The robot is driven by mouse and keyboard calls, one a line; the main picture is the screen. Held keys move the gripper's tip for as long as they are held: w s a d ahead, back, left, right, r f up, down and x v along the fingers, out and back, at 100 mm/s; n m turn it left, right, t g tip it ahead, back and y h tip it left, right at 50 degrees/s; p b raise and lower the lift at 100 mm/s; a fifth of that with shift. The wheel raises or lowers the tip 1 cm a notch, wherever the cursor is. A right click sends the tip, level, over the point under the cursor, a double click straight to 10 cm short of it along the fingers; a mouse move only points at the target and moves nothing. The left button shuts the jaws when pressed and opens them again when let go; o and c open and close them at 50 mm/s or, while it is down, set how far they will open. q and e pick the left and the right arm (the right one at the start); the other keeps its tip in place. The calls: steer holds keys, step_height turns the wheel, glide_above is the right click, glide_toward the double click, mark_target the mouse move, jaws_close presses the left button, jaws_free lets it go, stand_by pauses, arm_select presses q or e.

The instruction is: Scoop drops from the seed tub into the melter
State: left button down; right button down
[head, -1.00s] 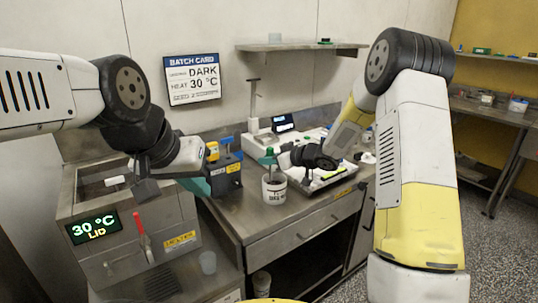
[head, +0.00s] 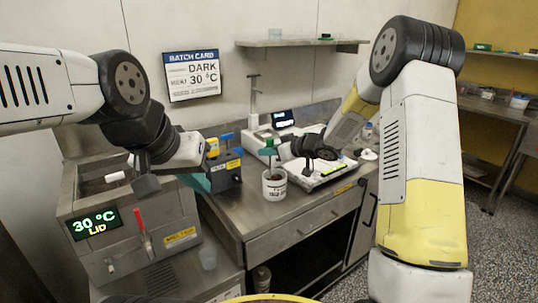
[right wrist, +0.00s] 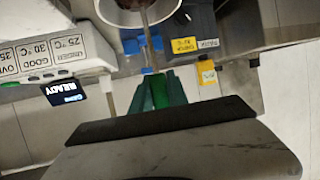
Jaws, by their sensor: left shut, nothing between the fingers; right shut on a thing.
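The melter (head: 180,216) is the steel box at left in the head view, its display reading 30 °C and LID. A white bar (head: 115,176) shows at its top; whether the lid is open is hard to tell. The white seed tub (head: 274,190) stands upright on the counter, its contents dark. My right gripper (head: 277,147) is shut on the green-handled scoop (head: 269,143) above the tub. In the right wrist view, the scoop's shaft (right wrist: 148,38) runs into the tub (right wrist: 130,12); its bowl is hidden. My left gripper (head: 203,184) is shut and empty at the melter's right top edge.
The counter front before the tub is clear.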

steer(key=shift+r, duration=3.95)
